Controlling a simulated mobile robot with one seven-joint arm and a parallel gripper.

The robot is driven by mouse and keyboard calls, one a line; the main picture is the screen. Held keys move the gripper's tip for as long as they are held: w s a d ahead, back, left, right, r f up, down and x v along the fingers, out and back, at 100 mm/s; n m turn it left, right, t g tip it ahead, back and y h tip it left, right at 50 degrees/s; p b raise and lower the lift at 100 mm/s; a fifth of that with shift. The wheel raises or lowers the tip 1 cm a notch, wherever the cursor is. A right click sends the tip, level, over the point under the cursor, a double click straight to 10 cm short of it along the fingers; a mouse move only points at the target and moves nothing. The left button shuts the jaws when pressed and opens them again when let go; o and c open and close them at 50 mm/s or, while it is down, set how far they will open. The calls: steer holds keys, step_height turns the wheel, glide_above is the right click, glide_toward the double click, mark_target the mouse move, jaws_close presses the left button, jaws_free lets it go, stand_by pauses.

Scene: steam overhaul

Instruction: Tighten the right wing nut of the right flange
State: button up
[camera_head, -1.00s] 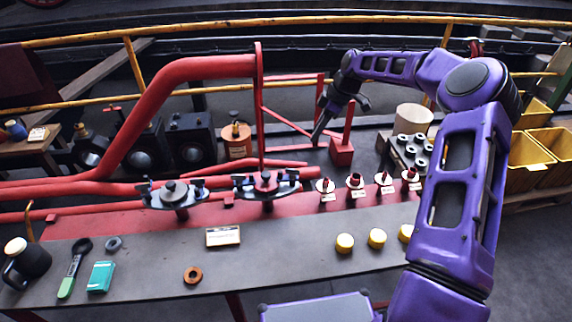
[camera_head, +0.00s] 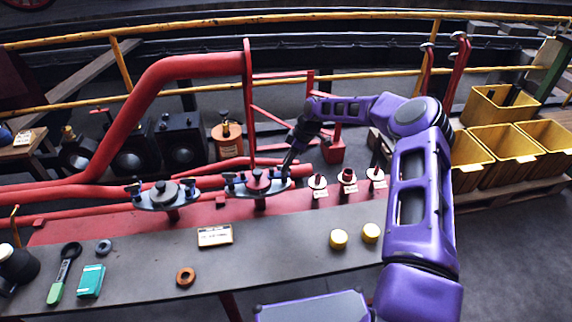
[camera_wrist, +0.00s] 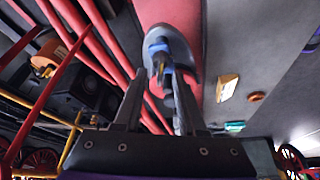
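The right flange (camera_head: 257,187) is a grey oval plate with a dark knob in its middle, mounted on the red pipework at the bench. It also shows in the wrist view (camera_wrist: 187,38). My gripper (camera_head: 287,172) is at the right end of this flange. In the wrist view, my gripper (camera_wrist: 158,73) has its two dark fingers apart, with the wing nut at the tips between them. I cannot tell whether either finger touches it. The left wing nut (camera_head: 230,181) is clear of me.
The left flange (camera_head: 165,197) stands beside it. Several red fittings on white discs (camera_head: 347,176) stand to the right, near my arm. A red upright pipe (camera_head: 249,105) rises behind.

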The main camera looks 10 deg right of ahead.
steer(key=shift+a+f, duration=0.2)
steer(key=shift+f, duration=0.25)
jaws_close()
